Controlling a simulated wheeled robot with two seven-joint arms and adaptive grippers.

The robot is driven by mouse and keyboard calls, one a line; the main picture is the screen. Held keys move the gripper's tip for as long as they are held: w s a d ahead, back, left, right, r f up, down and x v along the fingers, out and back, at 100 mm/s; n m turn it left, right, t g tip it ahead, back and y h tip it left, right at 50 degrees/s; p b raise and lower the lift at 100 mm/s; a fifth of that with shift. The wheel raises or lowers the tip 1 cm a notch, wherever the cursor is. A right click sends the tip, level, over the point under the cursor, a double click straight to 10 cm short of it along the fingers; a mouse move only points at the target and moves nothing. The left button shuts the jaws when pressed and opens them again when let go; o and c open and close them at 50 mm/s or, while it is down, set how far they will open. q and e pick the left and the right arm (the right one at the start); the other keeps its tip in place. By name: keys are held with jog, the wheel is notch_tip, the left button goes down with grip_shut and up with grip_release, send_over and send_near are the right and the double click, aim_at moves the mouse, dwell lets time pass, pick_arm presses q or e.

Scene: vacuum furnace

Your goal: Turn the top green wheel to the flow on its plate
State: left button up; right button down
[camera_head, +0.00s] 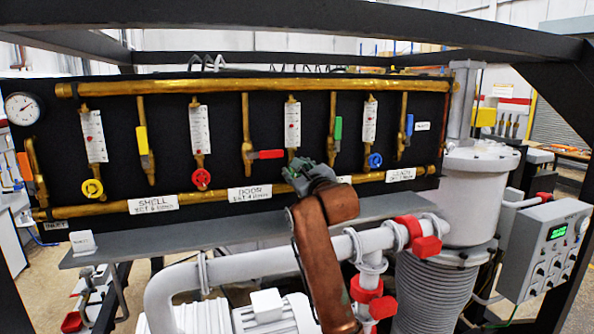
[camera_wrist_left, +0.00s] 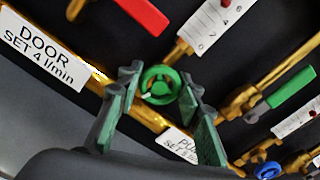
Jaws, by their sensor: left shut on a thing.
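The green wheel (camera_wrist_left: 160,85) sits between the fingers of my left gripper (camera_wrist_left: 160,80) in the wrist view, at the foot of a white flow scale (camera_wrist_left: 212,22). My left gripper is shut on it. In the head view my left gripper (camera_head: 308,172) covers the wheel below the third scale (camera_head: 292,124), which has a red mark on it. The wheel's plate (camera_wrist_left: 181,145) is partly hidden by a finger in the wrist view; only "PU" and "SET" read, and the number is unclear. My right gripper is not in view.
Beside it are the yellow wheel (camera_head: 92,188), red wheel (camera_head: 201,178) and blue wheel (camera_head: 375,160). Brass pipes run above and below. A grey shelf (camera_head: 190,233) and white pipe (camera_head: 250,262) lie below.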

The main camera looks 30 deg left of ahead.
pick_arm(q)
jog(key=o, duration=1.2)
jog(key=v, duration=1.2)
jog(key=shift+s, duration=0.1)
